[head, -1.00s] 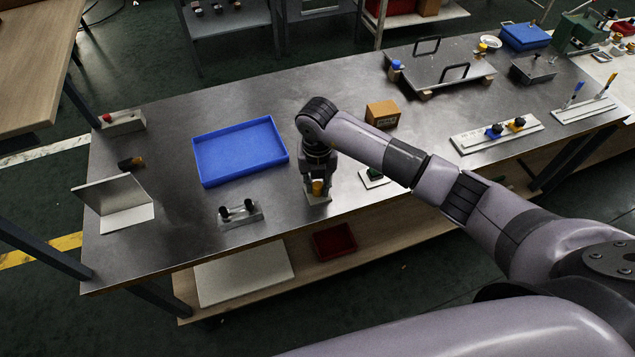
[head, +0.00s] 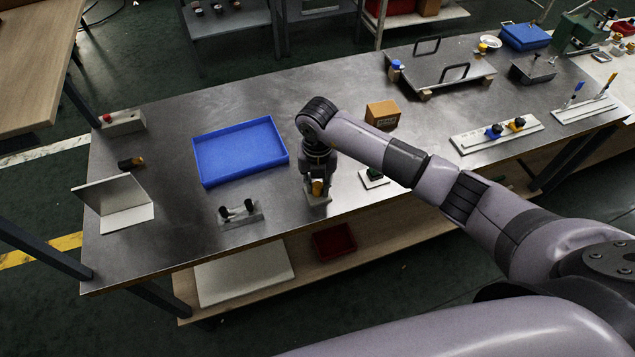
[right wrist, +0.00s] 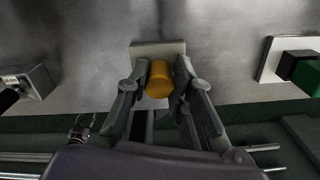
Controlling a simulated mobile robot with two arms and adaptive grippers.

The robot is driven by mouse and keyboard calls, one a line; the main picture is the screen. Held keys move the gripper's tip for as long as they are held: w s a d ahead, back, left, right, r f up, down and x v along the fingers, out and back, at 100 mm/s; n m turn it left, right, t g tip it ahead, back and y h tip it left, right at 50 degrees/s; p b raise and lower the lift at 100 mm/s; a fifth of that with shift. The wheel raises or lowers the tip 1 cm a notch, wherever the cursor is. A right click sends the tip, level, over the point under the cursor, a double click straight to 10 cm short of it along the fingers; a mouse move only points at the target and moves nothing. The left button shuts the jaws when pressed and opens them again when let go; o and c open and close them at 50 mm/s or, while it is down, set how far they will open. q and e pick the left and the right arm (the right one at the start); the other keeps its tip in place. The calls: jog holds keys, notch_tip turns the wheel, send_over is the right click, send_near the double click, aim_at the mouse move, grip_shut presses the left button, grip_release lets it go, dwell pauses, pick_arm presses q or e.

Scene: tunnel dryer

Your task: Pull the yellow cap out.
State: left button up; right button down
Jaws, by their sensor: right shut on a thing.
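The yellow cap (head: 317,187) is a small upright cylinder on a grey block (head: 318,200) near the table's front edge. My right gripper (head: 317,184) points down over the block and is shut on the cap. In the right wrist view the cap (right wrist: 159,80) sits between the two fingers of the gripper (right wrist: 160,84), with the pale block (right wrist: 150,50) behind it. Where the cap meets the block is hidden. My left gripper is not in view.
A blue tray (head: 200,165) lies left of my gripper, with a metal block with black knobs (head: 240,217) in front of it. A green part on a white plate (head: 374,180) and a cardboard box (head: 382,113) stand to the right.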

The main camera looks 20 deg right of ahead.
aim_at(318, 184)
jog(key=shift+r+p, duration=0.55)
jog(key=shift+r, duration=0.2)
dwell(0.8)
jog(key=shift+r+p, duration=0.7)
jog(key=shift+r, duration=0.35)
jog(key=shift+r+p, duration=1.4)
jog(key=shift+r, duration=0.6)
